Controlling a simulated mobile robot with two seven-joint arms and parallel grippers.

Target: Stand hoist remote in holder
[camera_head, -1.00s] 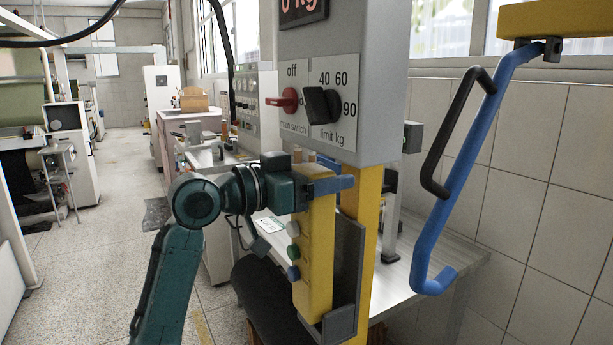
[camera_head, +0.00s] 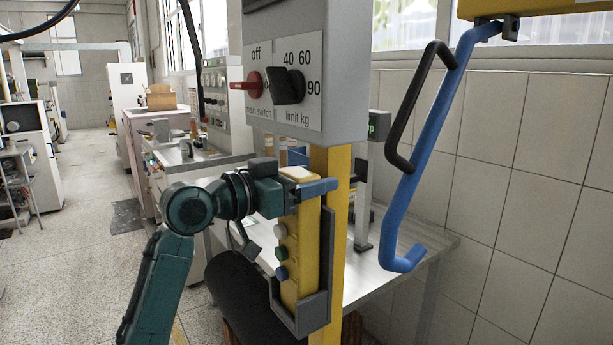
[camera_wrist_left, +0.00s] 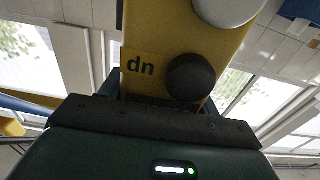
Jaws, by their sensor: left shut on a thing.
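The hoist remote (camera_head: 308,250) is a long yellow box with round coloured buttons on its left-facing side. It stands nearly upright, with its lower end inside the grey holder (camera_head: 316,316) on the yellow post. The holder's lip hides the bottom, so I cannot tell whether it rests on the floor of the holder. My left gripper (camera_head: 308,190) is shut around the remote near its top. In the left wrist view the remote (camera_wrist_left: 222,50) fills the space beyond the gripper, showing a "dn" label and a dark button. My right gripper is not in view.
A grey switch box (camera_head: 345,90) hangs just above the gripper on the post (camera_head: 337,185). A blue bar with a black handle (camera_head: 428,160) hangs to the right. A worktable (camera_head: 400,268) stands behind, and a dark rounded seat (camera_head: 240,290) is below left.

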